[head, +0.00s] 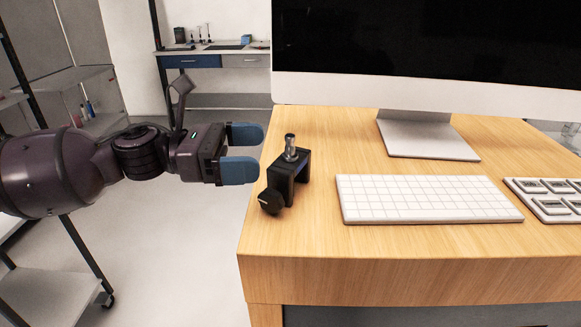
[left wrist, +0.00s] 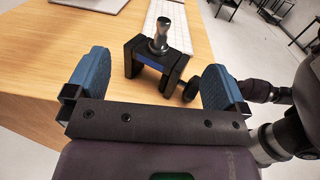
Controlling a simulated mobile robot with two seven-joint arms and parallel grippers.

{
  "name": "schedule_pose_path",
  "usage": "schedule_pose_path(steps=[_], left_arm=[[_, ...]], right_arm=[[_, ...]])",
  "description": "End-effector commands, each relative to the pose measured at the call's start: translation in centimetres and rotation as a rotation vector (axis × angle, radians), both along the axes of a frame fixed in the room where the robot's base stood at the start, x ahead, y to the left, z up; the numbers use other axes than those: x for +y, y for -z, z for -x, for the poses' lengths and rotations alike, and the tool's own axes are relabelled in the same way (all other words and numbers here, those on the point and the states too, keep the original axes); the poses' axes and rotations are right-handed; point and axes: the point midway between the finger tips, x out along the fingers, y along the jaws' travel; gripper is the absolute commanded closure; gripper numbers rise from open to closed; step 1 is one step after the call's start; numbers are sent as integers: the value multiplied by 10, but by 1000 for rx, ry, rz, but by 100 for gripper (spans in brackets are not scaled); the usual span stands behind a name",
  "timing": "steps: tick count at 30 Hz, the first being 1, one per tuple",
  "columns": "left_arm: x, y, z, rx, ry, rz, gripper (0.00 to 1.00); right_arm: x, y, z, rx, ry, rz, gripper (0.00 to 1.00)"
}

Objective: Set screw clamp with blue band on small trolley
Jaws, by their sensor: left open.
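The screw clamp (head: 287,174) is black with a silver post on top and a black knob at its lower front. It stands on the wooden desk near the left edge. In the left wrist view the clamp (left wrist: 150,57) shows a blue band inside its frame. My left gripper (head: 250,153) has blue fingertips, is open and empty, and points at the clamp from the left, just short of it. In the left wrist view the clamp lies ahead, between the two fingers in the picture. A trolley (head: 60,285) with grey shelves and black posts stands at the lower left, partly behind my arm.
A white keyboard (head: 425,199) lies right of the clamp, with a monitor (head: 425,90) behind it. A tray of small displays (head: 550,200) is at the right. The desk's left edge (head: 250,215) is close to the clamp. Open floor lies between desk and trolley.

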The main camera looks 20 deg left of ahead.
Motion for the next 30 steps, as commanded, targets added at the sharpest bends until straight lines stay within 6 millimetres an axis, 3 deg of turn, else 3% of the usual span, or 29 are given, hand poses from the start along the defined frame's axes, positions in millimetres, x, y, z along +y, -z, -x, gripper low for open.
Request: schedule_pose_path(steps=[13,30], left_arm=[[-18,-1,-6,-1,1,0,0],[-60,-1,-22,0,0,0,0]], right_arm=[[-3,1,7,11,1,6,54],[-2,-9,0,-5,-1,4,54]])
